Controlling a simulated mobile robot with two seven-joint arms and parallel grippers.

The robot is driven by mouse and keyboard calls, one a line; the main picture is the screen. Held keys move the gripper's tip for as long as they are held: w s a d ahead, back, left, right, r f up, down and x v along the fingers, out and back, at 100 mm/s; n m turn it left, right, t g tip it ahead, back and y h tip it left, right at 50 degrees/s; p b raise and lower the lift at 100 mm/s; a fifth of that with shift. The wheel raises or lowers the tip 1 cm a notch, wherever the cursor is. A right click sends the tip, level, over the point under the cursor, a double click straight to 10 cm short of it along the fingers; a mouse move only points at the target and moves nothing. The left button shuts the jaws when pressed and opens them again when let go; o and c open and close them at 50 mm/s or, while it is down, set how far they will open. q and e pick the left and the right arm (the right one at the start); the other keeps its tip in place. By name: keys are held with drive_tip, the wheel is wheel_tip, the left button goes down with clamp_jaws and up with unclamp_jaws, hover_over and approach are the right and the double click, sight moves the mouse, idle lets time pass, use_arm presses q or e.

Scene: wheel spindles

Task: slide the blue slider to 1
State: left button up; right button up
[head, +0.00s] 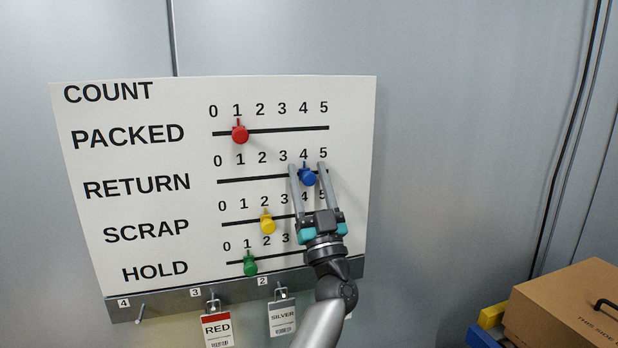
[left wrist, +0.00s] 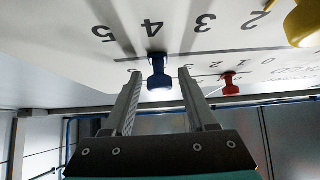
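The blue slider (head: 308,177) sits on the RETURN track, under the 4 mark. My left gripper (head: 307,167) is open at the board (head: 345,120), with one finger on each side of the blue slider. In the left wrist view, the blue slider (left wrist: 158,78) stands between the tips of my left gripper (left wrist: 159,74), with a gap to each finger. The fingers cover part of the tracks and numbers below. My right gripper is in neither view.
The red slider (head: 240,134) is at 1 on PACKED, the yellow slider (head: 268,223) near 2 on SCRAP, the green slider (head: 250,265) near 1 on HOLD. Tags hang from the rail (head: 180,306) below. A cardboard box (head: 565,310) stands at the lower right.

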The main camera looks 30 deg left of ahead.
use_arm(q)
clamp_jaws()
idle(1.2)
